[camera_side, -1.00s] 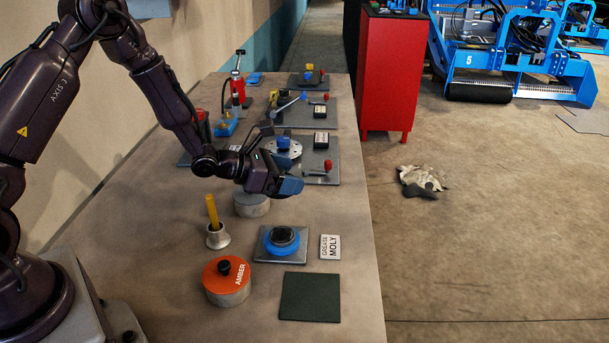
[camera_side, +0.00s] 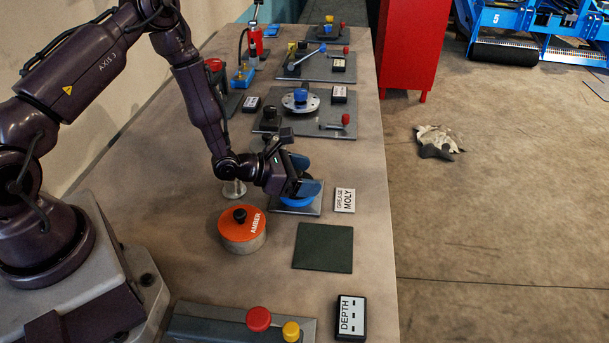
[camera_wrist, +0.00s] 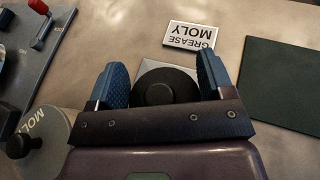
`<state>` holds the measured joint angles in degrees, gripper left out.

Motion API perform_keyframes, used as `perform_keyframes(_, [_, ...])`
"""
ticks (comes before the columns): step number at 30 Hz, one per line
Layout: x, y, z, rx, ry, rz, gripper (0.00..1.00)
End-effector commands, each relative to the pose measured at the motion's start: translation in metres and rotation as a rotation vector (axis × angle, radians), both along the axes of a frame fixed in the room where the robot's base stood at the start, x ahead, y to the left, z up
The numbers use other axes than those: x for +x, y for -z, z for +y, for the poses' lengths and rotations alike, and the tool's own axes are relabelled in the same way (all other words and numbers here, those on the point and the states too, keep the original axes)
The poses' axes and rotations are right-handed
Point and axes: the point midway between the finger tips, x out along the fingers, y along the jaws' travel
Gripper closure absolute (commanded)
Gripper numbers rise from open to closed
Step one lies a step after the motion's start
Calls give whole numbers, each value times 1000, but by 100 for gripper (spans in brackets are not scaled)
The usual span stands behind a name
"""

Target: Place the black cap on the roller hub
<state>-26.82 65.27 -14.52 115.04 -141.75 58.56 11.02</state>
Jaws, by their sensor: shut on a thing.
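The black cap (camera_wrist: 158,92) shows in the wrist view as a dark round disc with a raised centre, between the two blue fingers of my gripper (camera_wrist: 160,75). My gripper is shut on it. The fingers and wrist hide most of the hub and the cap there. I cannot tell whether the cap is fully seated on the hub.
A GREASE MOLY label (camera_side: 345,200) lies right of the plate. A dark green mat (camera_side: 323,248) and the orange-lidded AMBER pot (camera_side: 242,232) are nearer. A grey MOLY lid (camera_wrist: 42,135) is close by in the wrist view. Panels with levers (camera_side: 335,115) stand behind.

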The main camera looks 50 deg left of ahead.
Motion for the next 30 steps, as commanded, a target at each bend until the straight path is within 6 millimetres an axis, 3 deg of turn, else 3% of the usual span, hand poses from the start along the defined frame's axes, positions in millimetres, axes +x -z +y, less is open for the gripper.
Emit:
perform_keyframes(12, [0, 6, 0, 0, 1, 0, 49])
perform_keyframes(13, [0, 6, 0, 0, 0, 0, 19])
perform_keyframes(15, [0, 6, 0, 0, 0, 0, 3])
perform_keyframes(16, [0, 6, 0, 0, 0, 0, 0])
perform_keyframes(24, [0, 2, 0, 0, 0, -1, 0])
perform_keyframes(30, [-25, -9, 11, 0, -4, 2, 0])
